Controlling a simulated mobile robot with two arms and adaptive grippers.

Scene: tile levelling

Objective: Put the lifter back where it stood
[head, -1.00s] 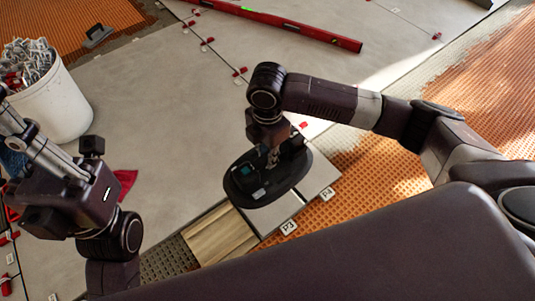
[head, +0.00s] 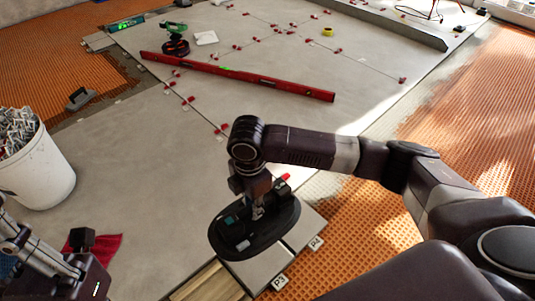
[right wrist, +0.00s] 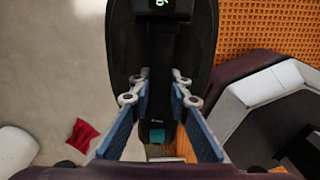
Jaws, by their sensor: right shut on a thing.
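The lifter (head: 277,232) is a black oval pad with a dark handle bar and a small display. My right gripper (head: 258,211) is shut on its handle. In the right wrist view the blue-padded fingers (right wrist: 159,98) sit on both sides of the handle, and the lifter (right wrist: 202,50) fills the top middle. The lifter is over the pale tiles by the P3 (head: 279,283) and P4 (head: 316,243) labels; I cannot tell whether it touches them. My left gripper (head: 32,245) is at the lower left edge, partly cut off.
A white bucket (head: 45,180) of clips stands at the left, near a red cloth (head: 105,247). A long red level (head: 240,80) lies across the grey tiles. A green and black tool (head: 175,40) stands farther back. Orange matting (head: 480,140) is at the right.

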